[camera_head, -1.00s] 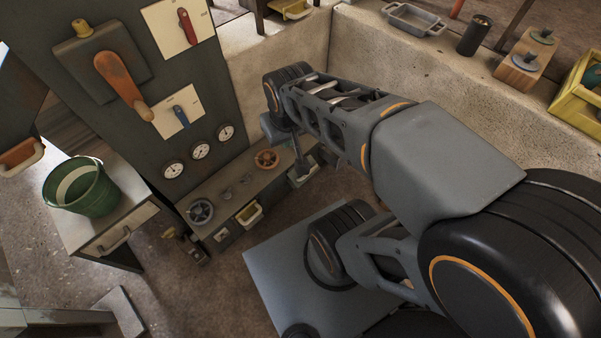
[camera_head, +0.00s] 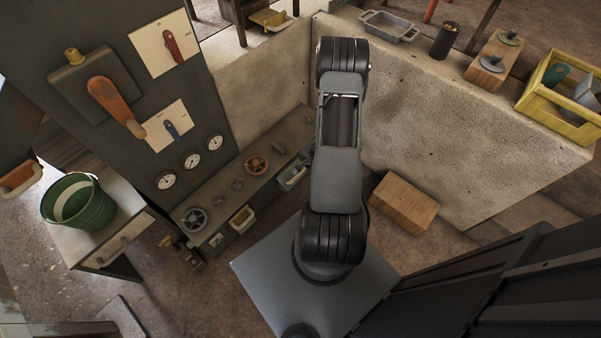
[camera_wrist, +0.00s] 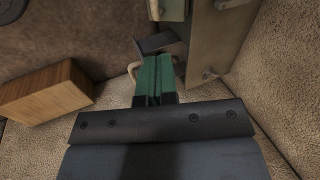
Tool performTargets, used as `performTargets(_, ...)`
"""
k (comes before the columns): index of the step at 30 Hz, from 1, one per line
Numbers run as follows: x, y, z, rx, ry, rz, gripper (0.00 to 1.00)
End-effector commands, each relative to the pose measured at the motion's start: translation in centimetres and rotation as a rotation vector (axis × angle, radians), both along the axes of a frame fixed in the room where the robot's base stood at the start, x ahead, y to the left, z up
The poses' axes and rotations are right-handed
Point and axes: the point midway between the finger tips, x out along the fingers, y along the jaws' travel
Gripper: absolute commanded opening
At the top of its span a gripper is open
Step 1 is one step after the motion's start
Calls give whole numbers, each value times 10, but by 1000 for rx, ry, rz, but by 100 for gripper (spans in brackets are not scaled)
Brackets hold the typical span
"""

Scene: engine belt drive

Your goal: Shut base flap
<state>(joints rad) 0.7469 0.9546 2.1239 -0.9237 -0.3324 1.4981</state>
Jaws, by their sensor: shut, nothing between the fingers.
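My gripper (camera_wrist: 154,76) shows in the wrist view with its two green fingers together and nothing between them. Just beyond the fingertips is a small dark plate (camera_wrist: 153,43), with a pale curved handle (camera_wrist: 132,72) beside the fingers; I cannot tell if they touch. A grey panel (camera_wrist: 212,45) with knobs stands to the right. In the head view, a low console (camera_head: 222,188) carries a small yellow-lined flap (camera_head: 243,217) and a greenish one (camera_head: 291,178) near my arm; both seem to stand open. I cannot tell which is the base flap. My arm hides my gripper there.
A wooden block (camera_head: 404,203) lies on the floor right of my arm and also shows in the wrist view (camera_wrist: 46,92). A low concrete wall (camera_head: 440,130) bounds the right. A tall switch panel (camera_head: 120,40) and a green bucket (camera_head: 78,202) stand left.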

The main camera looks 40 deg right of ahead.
Motion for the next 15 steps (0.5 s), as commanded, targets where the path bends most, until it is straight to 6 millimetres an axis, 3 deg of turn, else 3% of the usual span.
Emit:
performTargets(7, -9, 6, -30, 82, -18, -63, 0)
performTargets(15, 9, 10, -75, 83, -19, -62, 0)
